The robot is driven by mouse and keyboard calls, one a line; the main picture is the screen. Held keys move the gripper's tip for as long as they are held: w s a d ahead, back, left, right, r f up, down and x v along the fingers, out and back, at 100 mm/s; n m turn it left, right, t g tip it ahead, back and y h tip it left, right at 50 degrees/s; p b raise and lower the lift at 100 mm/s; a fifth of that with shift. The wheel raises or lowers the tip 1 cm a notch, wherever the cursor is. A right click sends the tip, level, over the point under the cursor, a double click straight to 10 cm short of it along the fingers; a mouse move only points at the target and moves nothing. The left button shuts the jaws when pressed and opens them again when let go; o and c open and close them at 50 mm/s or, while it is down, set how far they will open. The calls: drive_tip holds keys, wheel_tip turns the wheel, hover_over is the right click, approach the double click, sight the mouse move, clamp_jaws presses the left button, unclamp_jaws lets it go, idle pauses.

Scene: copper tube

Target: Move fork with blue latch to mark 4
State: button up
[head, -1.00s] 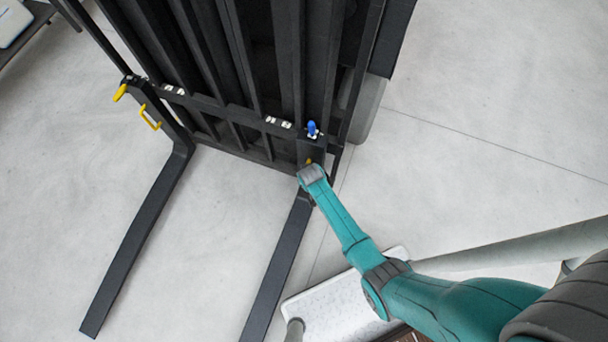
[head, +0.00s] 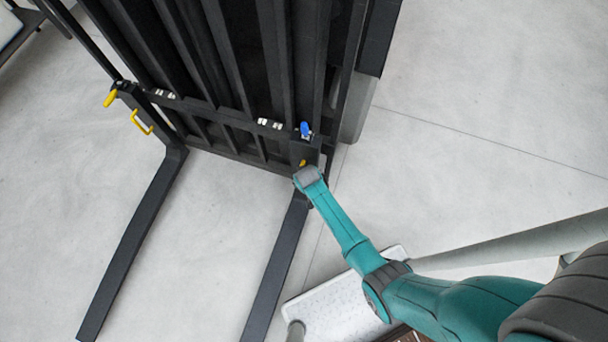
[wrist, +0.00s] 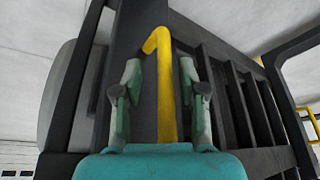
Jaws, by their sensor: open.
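The fork with the blue latch is the right-hand dark fork (head: 275,260), hanging on the carriage of a black forklift mast. Its blue latch (head: 305,130) stands at the top of the fork. A bit of its yellow handle (head: 303,163) shows just above my wrist. In the wrist view the yellow handle (wrist: 166,95) rises between the two fingers of my gripper (wrist: 160,68). The gripper is open, with a finger on each side of the handle and visible gaps. In the head view my wrist hides the gripper. White mark labels (head: 270,123) sit on the carriage bar; their numbers are unreadable.
The other fork (head: 130,245) hangs at the left with a yellow latch (head: 110,98) and yellow handle (head: 142,122). A white speckled surface (head: 335,310) lies below my arm. Grey floor is clear between the forks and at the right.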

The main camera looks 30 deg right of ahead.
drive_tip(key=v, duration=1.1)
drive_tip(key=shift+s, duration=0.15)
drive_tip(key=s+r+n+t, duration=0.15)
drive_tip(key=s+r, duration=0.25)
drive_tip(key=s, duration=0.5)
drive_tip(key=s+r+t, duration=0.3)
drive_tip(key=s+r, duration=0.1)
drive_tip(key=s, duration=0.5)
drive_tip(key=s+r+t, duration=0.3)
drive_tip(key=s+r, duration=0.3)
drive_tip(key=r, duration=0.7)
drive_tip(key=s+r+t, duration=0.3)
drive_tip(key=s+r, duration=0.4)
drive_tip(key=r, duration=0.6)
drive_tip(key=shift+s+d+r+n+y, duration=0.25)
drive_tip(key=shift+d+n+y, duration=0.1)
drive_tip(key=shift+y, duration=0.05)
